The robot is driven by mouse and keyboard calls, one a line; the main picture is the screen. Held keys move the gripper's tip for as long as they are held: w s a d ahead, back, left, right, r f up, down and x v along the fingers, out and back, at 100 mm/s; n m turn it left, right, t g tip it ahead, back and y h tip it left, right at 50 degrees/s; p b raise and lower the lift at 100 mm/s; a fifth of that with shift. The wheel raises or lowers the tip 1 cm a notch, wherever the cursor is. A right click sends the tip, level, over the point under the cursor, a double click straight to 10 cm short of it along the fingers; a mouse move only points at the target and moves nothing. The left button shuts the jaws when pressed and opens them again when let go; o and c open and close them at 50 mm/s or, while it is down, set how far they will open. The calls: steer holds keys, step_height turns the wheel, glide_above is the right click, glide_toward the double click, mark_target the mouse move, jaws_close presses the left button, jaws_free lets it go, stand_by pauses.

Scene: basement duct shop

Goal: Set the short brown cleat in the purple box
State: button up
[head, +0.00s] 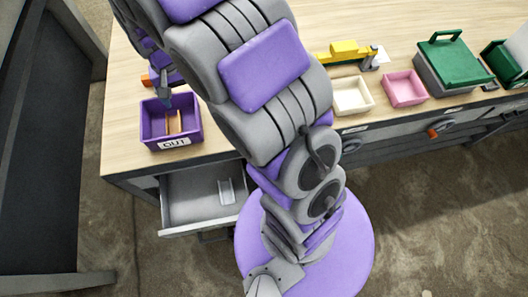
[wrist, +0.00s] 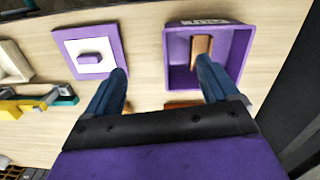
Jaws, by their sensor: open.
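The purple box (head: 150,128), labelled OUT, stands on the bench at the left in the head view. It also shows upright on the bench in the wrist view (wrist: 240,52). The short brown cleat (head: 174,124) lies inside the box; in the wrist view it (wrist: 201,46) is near the box's label-side wall, partly hidden behind a finger. My gripper (head: 165,97) is above the box in the head view. In the wrist view my gripper (wrist: 162,66) is open, one blue finger over the box beside the cleat and the other outside it. Whether the finger touches the cleat, I cannot tell.
A purple frame with a white pad (wrist: 68,50) lies beside the box. An open grey drawer (head: 192,205) holds a small pale channel piece (head: 226,190). Cream (head: 352,108) and pink (head: 405,100) trays and a green-lidded bin (head: 447,62) stand farther right.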

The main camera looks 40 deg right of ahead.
steer(key=s+d+r+n, duration=0.1)
steer(key=s+r, duration=0.3)
steer(key=s, duration=1.1)
steer(key=s+d+r+n+g, duration=0.1)
steer(key=s+d+r, duration=0.3)
steer(key=s, duration=1.2)
steer(key=shift+d+r+n, duration=0.3)
steer(key=shift+n, duration=0.3)
